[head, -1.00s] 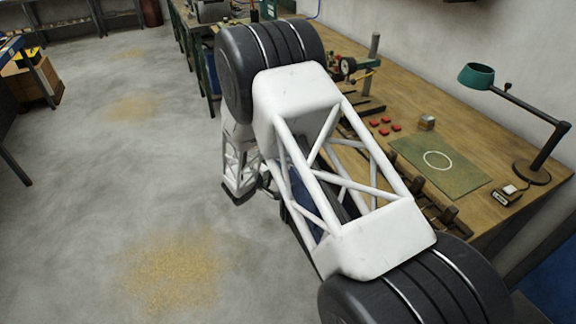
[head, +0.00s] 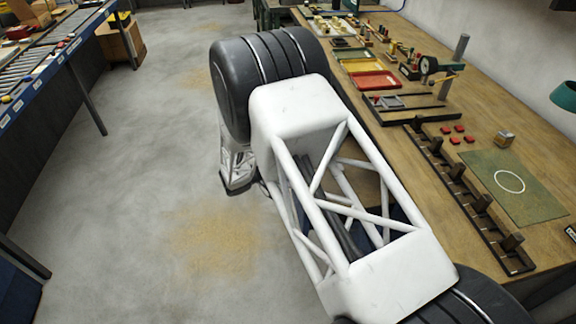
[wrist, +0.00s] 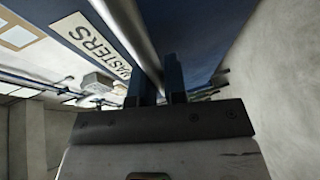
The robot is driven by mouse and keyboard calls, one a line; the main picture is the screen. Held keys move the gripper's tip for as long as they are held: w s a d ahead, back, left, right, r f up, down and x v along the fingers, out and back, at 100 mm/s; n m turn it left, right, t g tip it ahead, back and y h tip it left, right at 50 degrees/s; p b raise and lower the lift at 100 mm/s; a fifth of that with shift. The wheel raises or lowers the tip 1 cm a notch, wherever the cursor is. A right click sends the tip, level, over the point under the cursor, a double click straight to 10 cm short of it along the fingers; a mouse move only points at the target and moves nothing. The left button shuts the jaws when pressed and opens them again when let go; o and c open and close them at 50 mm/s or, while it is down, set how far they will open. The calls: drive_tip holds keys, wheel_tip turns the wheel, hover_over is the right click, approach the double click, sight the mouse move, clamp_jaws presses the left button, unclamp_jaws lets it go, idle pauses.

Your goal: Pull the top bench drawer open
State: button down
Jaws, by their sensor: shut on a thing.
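In the wrist view, a dark blue drawer front (wrist: 196,30) fills the upper middle, with a pale label (wrist: 92,42) reading "MASTERS". A round grey bar handle (wrist: 128,30) runs slantwise along it. My gripper (wrist: 158,84) is shut on the handle, its two blue fingers on either side of the bar. I cannot tell how far the drawer stands out from the bench. In the head view, my white lattice arm hides the gripper and most of the bench front.
The wooden bench top (head: 430,190) runs along the right, with a dark rack (head: 465,200), red blocks (head: 463,134), a green mat (head: 512,185) and a red tray (head: 374,80). A blue-edged roller table (head: 62,55) stands at the left. The floor between is clear apart from sandy patches (head: 215,240).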

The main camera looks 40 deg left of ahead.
idle(0.3)
drive_tip(key=c, duration=1.2)
unclamp_jaws()
drive_tip(key=shift+s, duration=0.1)
drive_tip(key=v, duration=0.7)
drive_tip(key=shift+s+a, duration=0.2)
drive_tip(key=shift+s, duration=0.1)
drive_tip(key=shift+r, duration=0.1)
